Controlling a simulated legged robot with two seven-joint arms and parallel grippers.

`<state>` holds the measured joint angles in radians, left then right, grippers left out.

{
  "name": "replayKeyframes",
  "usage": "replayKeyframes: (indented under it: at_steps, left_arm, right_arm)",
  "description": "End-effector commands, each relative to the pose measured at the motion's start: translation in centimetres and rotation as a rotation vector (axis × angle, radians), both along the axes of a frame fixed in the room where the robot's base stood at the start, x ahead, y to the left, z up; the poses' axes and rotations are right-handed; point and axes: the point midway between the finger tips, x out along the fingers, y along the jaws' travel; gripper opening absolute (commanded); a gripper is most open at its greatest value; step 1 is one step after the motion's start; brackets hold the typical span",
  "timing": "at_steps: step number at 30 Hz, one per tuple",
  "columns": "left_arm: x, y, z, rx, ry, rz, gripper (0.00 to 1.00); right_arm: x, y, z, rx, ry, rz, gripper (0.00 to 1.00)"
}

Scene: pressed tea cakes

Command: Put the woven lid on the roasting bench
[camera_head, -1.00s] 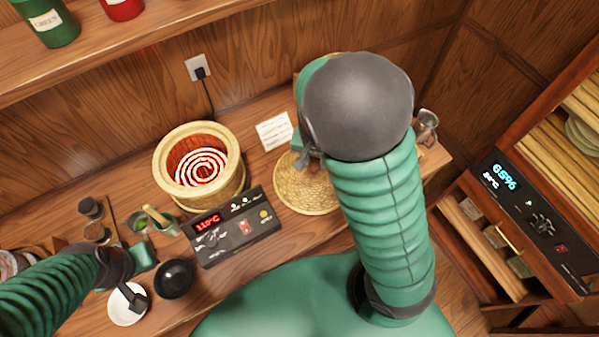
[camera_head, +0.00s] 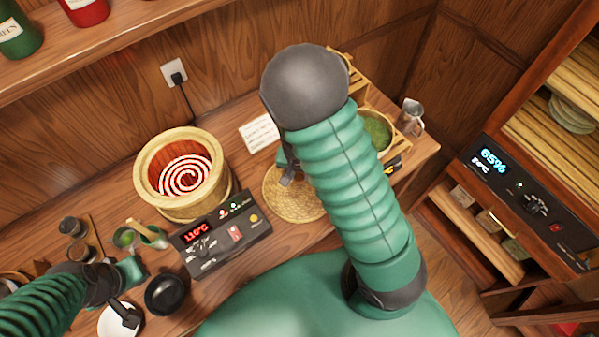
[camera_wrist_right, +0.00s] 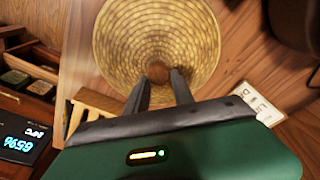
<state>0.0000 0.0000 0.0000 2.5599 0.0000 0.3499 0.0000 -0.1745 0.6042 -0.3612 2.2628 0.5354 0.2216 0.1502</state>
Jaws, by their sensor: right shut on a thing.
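The woven lid (camera_head: 284,203) is a round straw-coloured disc at the middle of the wooden roasting bench (camera_head: 245,270), right of the control box. It also shows in the right wrist view (camera_wrist_right: 112,50), where its centre knob sits between my finger tips. My right gripper (camera_wrist_right: 158,72) is shut on the lid's knob. In the head view my right arm hides part of the lid and most of the gripper (camera_head: 287,172). I cannot tell whether the lid touches the bench. My left gripper (camera_head: 128,312) is low at the left over a white saucer (camera_head: 112,322); its jaws are unclear.
A round roaster (camera_head: 150,195) with a glowing coil stands left of the lid, behind the control box (camera_head: 215,240). A paper note (camera_head: 259,133) lies behind the lid. A wooden tray with green tea (camera_head: 377,133) and a metal jug (camera_head: 410,117) stand at right. A cabinet (camera_head: 505,185) is further right.

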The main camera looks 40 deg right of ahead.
Motion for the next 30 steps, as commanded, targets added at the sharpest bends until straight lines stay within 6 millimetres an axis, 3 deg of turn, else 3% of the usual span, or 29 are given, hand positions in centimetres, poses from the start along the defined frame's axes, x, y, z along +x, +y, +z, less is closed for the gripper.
replayKeyframes:
  at_steps: [1, 2, 7, 18, 30]
  left_arm:
    - [0.0, 0.0, -0.2, 0.000, 0.000, 0.000, 0.00]
    - [0.0, 0.0, -0.2, 0.000, 0.000, 0.000, 0.00]
    - [0.0, 0.0, -0.1, 0.000, 0.000, 0.000, 0.00]
    - [0.0, 0.0, 0.3, 0.000, 0.000, 0.000, 0.00]
    - [0.0, 0.0, 3.5, 0.000, 0.000, 0.000, 0.00]
  right_arm:
    - [0.0, 0.0, -0.3, 0.000, 0.000, 0.000, 0.00]
    - [0.0, 0.0, -0.3, 0.000, 0.000, 0.000, 0.31]
    - [0.0, 0.0, -0.2, 0.001, 0.001, 0.000, 0.51]
    - [0.0, 0.1, 0.8, 0.000, -0.001, 0.000, 0.51]
    - [-0.9, 1.1, 10.3, 0.001, -0.003, 0.002, 0.51]
